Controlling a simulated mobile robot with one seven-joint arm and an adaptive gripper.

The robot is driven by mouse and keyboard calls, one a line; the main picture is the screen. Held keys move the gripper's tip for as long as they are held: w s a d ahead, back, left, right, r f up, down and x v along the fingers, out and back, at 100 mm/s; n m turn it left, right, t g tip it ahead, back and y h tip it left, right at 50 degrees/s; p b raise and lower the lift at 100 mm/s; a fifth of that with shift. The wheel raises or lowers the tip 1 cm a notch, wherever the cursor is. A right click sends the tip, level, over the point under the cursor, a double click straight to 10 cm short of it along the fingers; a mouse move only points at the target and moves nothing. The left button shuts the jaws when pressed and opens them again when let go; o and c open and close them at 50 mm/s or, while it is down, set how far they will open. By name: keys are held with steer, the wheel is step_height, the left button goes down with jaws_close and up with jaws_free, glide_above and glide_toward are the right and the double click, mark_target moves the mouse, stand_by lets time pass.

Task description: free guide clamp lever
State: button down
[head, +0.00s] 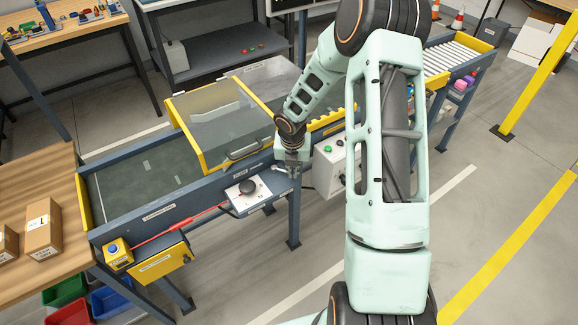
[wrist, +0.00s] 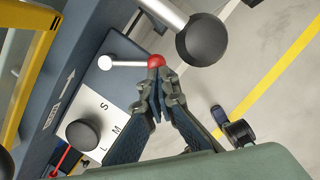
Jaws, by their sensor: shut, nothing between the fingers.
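In the head view my gripper (head: 291,170) is at the right end of the control box (head: 262,200) on the conveyor's near side. The red ball cannot be made out there.
A silver handle with a large black ball (wrist: 201,40) is close to the right of the red ball. A black knob (wrist: 82,135) sits on the plate. A hinged clear cover (head: 220,125) with a yellow frame is behind my gripper. A white button box (head: 336,165) is to the right.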

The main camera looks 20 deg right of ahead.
steer(key=shift+w+d+r+n, duration=0.15)
steer(key=shift+d+n, duration=0.05)
steer(key=shift+n, duration=0.1)
steer(key=shift+w+d+p, duration=0.25)
steer(key=shift+w+p, duration=0.05)
steer(key=shift+p, duration=0.5)
steer(key=shift+w, duration=0.1)
